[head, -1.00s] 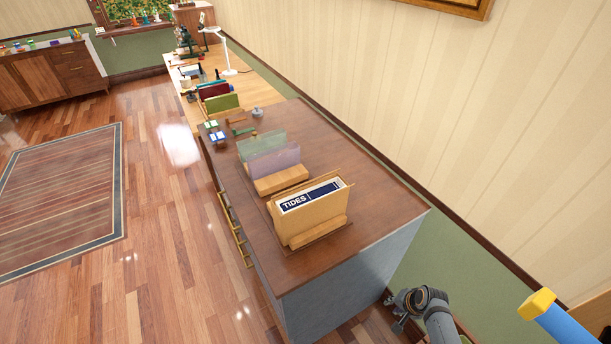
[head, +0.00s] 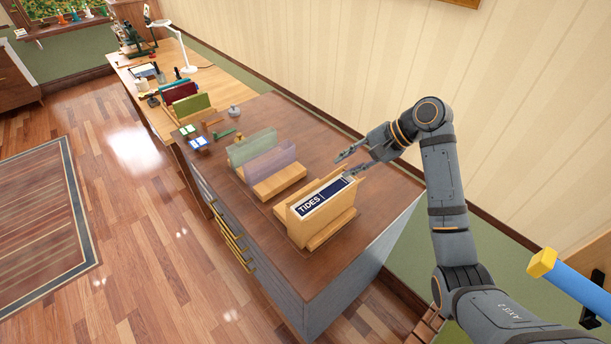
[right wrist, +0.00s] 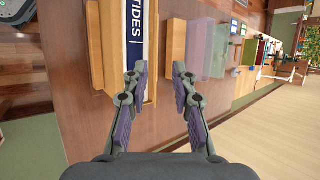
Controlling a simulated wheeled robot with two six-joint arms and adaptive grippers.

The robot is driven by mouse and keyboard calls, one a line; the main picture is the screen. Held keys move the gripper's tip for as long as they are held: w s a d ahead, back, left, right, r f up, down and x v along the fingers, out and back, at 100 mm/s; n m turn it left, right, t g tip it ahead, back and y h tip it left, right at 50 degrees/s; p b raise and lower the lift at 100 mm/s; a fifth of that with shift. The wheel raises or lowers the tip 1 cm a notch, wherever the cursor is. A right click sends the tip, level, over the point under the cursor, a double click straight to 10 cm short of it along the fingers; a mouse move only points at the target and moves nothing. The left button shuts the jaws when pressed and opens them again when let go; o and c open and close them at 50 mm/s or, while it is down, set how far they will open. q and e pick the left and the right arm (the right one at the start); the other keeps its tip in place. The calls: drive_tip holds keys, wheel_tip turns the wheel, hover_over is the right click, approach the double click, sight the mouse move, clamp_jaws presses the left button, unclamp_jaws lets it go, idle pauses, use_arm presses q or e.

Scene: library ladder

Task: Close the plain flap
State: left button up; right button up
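A light wooden box or holder (head: 325,228) stands on the cabinet top, with a dark blue and white piece lettered TIDES (head: 322,203) upright in it. It also shows in the right wrist view (right wrist: 138,40). I cannot tell which of its plain wooden panels is the plain flap. Behind it stand a translucent purple panel (head: 270,164) and a translucent green panel (head: 250,147) in wooden bases. My right gripper (head: 345,164) is open and empty above the holder's far side, partly hiding it. In the right wrist view its fingers (right wrist: 157,72) are apart. My left gripper is not in view.
The brown cabinet top (head: 300,265) has bare room in front of the holder. Small blocks (head: 195,140) and coloured folders (head: 185,100) stand farther back. A wall runs along the right. A blue bar with a yellow end (head: 541,262) is at lower right.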

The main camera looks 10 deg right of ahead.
sight(321, 181)
drive_tip(key=p+x, duration=0.2)
drive_tip(key=x, duration=0.7)
drive_tip(key=shift+f+p, duration=0.3)
drive_tip(key=shift+p, duration=0.05)
drive_tip(key=shift+f, duration=0.25)
drive_tip(key=shift+d+f, duration=0.1)
drive_tip(key=shift+d, duration=0.1)
drive_tip(key=shift+a, duration=0.1)
drive_tip(key=shift+c, duration=0.9)
clamp_jaws()
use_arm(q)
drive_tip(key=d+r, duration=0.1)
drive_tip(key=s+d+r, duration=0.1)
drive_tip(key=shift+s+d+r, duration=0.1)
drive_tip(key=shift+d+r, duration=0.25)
